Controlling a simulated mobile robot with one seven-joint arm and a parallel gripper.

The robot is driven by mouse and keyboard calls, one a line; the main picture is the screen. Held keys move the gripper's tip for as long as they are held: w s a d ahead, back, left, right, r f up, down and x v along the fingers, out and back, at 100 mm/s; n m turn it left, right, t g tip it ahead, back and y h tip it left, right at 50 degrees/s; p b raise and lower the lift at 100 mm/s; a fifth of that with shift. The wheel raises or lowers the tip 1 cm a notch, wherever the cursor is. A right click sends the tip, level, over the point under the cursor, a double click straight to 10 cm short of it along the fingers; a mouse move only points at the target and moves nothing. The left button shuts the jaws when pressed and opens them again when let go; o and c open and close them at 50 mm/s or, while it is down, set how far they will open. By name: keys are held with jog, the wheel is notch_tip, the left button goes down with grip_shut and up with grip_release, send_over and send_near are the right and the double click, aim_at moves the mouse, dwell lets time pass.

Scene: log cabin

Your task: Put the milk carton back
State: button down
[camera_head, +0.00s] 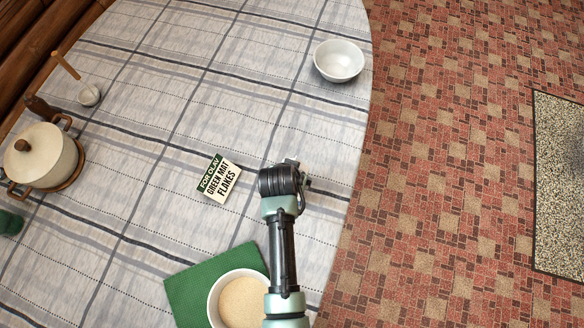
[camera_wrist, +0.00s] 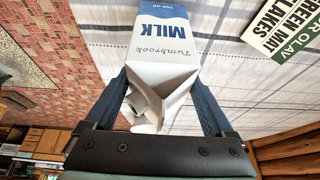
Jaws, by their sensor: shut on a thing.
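The milk carton (camera_wrist: 160,40), white with a blue panel and the words "Tumbrook MILK", shows in the wrist view. My gripper (camera_wrist: 158,82) is shut on the folded top part of the carton, one dark finger on each side. I cannot tell whether the carton touches the table. In the head view my gripper (camera_head: 288,172) is over the right part of the table, and my arm hides the carton there.
A card (camera_head: 218,178) reading "For Olav green mat flakes" lies left of my gripper. A bowl of tan contents (camera_head: 216,300) stands on a green mat (camera_head: 190,285). An empty white bowl (camera_head: 338,62) is near the table's right edge. A lidded pot (camera_head: 45,155) is at left. The tablecloth (camera_head: 170,120) between is clear.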

jog(key=shift+w+f, duration=0.1)
jog(key=shift+f, duration=0.85)
jog(key=shift+f, duration=0.2)
grip_release()
